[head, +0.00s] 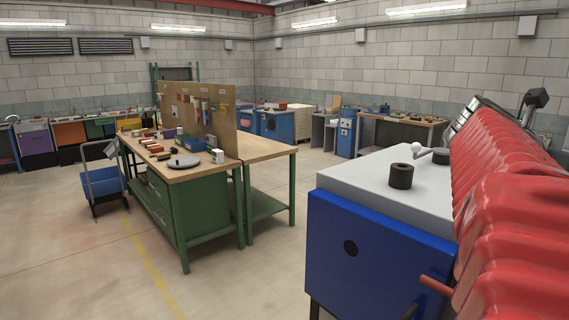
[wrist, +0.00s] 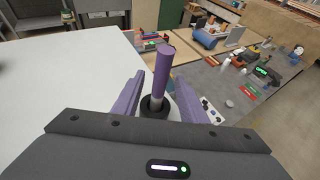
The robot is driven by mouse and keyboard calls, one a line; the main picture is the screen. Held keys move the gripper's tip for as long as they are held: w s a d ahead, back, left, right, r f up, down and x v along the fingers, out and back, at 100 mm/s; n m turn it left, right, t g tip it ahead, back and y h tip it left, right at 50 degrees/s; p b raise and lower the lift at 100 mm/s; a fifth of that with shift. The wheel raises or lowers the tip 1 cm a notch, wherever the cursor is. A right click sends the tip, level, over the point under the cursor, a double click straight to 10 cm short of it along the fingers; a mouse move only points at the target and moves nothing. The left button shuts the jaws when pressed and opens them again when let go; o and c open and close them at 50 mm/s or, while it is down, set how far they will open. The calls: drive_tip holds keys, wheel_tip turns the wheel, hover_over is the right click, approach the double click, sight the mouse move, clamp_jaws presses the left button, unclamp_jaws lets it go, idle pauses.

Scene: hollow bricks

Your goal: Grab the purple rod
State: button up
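The purple rod (wrist: 164,68) stands up in the wrist view, slightly tilted, on a thin grey shaft above a black ring-shaped base (wrist: 154,106). My gripper (wrist: 158,77) has two purple fingers, one on each side of the rod and its base in the picture. The fingers are apart, with a visible gap to the rod on both sides. Nothing is held. I cannot tell how far the rod is from the fingers in depth. I cannot make out the rod or my gripper in the head view.
In the head view a blue cabinet (head: 372,255) with a pale top carries a black cylinder (head: 401,177) and a white ball-ended lever (head: 418,149). A green workbench (head: 200,205) with tools stands to the left, beside a blue cart (head: 101,186). Floor between is clear.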

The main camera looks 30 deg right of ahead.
drive_tip(key=shift+x, duration=0.8)
drive_tip(key=shift+c, duration=0.4)
clamp_jaws()
